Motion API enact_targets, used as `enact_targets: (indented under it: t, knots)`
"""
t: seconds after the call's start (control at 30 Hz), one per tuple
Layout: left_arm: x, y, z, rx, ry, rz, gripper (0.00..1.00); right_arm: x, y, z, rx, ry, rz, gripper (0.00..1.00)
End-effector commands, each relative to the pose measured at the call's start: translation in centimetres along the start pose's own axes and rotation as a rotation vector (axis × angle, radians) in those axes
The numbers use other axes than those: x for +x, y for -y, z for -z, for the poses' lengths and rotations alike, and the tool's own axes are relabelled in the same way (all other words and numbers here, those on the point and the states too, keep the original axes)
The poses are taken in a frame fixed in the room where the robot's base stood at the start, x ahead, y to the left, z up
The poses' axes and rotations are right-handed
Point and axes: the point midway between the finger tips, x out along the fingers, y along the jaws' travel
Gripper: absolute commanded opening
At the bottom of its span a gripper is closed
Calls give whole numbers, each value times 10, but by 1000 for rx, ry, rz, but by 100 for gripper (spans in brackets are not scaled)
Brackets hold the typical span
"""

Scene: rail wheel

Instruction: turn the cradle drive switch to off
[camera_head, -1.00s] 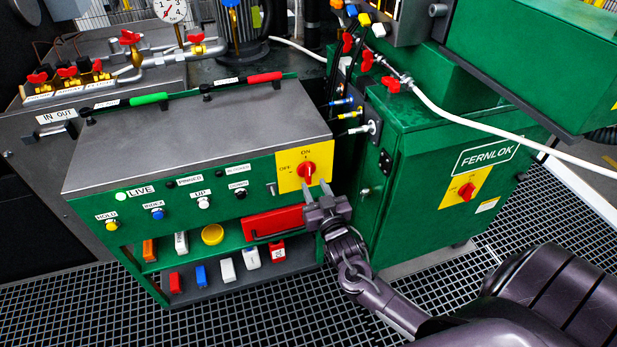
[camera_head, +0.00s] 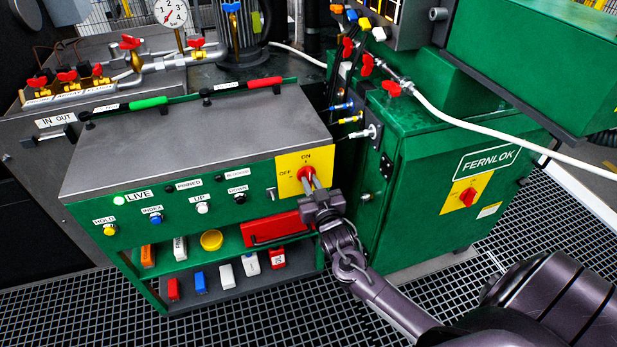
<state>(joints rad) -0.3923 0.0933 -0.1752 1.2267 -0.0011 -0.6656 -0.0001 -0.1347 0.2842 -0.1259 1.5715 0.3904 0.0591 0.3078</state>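The cradle drive switch (camera_head: 303,172) is a red rotary knob on a yellow plate (camera_head: 289,187) marked ON at the top and OFF at the left. It sits at the right end of the green console's front panel. My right gripper (camera_head: 312,183) is at the knob, with its two fingers pointing up at it and partly covering it. The fingers look slightly apart, one on each side of the knob's lower part. Whether they press on it cannot be told. The knob's exact pointing is partly hidden. My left gripper is not in view.
A red handled drawer (camera_head: 275,229) and a shelf with coloured blocks lie below. A green FERNLOK cabinet (camera_head: 430,190) with a similar red switch (camera_head: 467,197) stands to the right.

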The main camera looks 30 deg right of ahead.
Motion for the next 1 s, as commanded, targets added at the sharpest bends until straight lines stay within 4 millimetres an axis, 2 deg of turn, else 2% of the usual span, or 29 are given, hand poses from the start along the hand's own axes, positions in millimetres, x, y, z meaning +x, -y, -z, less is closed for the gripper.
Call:
enact_targets:
  t: [0.23,0.6,1.0]
  knots:
    - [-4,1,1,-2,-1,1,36,0,0,2,-43,0,0,0]
    - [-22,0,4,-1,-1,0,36,0,0,1,-383,0,0,0]
    - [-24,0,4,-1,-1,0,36,0,0,1,-429,0,1,0]
